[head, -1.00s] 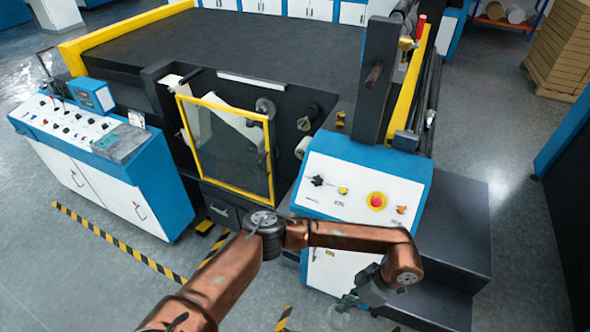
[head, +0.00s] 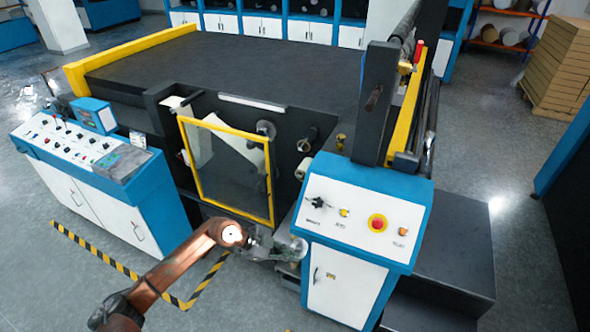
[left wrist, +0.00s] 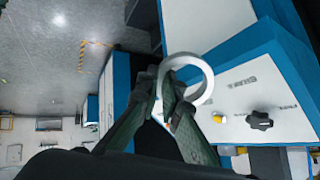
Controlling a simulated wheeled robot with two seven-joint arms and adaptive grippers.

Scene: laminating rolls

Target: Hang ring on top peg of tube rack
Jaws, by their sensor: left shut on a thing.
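My left gripper (head: 283,246) is shut on a pale ring in front of the blue and white control cabinet. In the left wrist view the fingers (left wrist: 168,103) pinch the near side of the ring (left wrist: 208,82), and its open hole faces the camera. In the head view the ring (head: 299,248) is small and partly merges with the gripper. I cannot make out a tube rack with a top peg for certain. My right gripper is not in view.
The control cabinet (head: 345,285) with knobs and a red button stands close to the gripper. A yellow-framed guard (head: 272,190) is behind it on the black machine (head: 230,65). A console (head: 85,165) stands at left. Open floor with striped tape lies between.

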